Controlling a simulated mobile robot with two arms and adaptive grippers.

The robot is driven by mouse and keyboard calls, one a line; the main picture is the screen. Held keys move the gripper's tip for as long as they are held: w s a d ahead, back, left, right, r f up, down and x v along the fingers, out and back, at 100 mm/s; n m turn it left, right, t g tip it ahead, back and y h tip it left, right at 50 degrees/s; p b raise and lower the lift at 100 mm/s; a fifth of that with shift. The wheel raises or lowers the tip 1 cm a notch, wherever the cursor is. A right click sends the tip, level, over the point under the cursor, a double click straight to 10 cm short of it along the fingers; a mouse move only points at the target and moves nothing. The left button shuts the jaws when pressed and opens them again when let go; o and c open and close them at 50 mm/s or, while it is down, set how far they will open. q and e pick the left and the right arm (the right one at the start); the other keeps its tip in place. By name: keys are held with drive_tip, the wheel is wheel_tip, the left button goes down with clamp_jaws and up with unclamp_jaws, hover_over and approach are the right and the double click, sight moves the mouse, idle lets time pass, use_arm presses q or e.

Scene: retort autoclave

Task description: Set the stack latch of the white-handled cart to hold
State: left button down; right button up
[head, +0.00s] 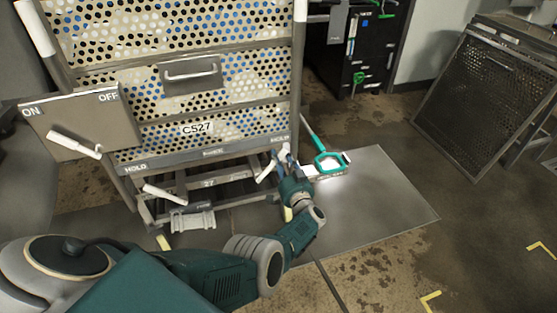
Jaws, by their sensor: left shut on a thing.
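The white-handled cart (208,155) stands at left centre, a tall frame with perforated panels, the label C527 and a white grip at each upper side. Its lower rail carries the word HOLD at both ends. A white lever (163,193) hangs at a slant below the left end. Another white lever (266,172) slants below the right end. My left gripper (285,158) is at the cart's lower right corner, shut on a small white part, seemingly the latch lever there; its fingers partly hide the hold. My right gripper is out of view.
An ON/OFF plate (100,112) with a white lever (75,143) juts out at the cart's left. A perforated rack (485,95) stands at right. Floor between is open.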

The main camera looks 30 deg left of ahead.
use_arm(q)
drive_tip(key=shift+w+d, duration=0.1)
idle(0.3)
drive_tip(key=c, duration=1.3)
unclamp_jaws()
drive_tip(key=shift+f, duration=0.1)
drive_tip(key=shift+c, duration=0.2)
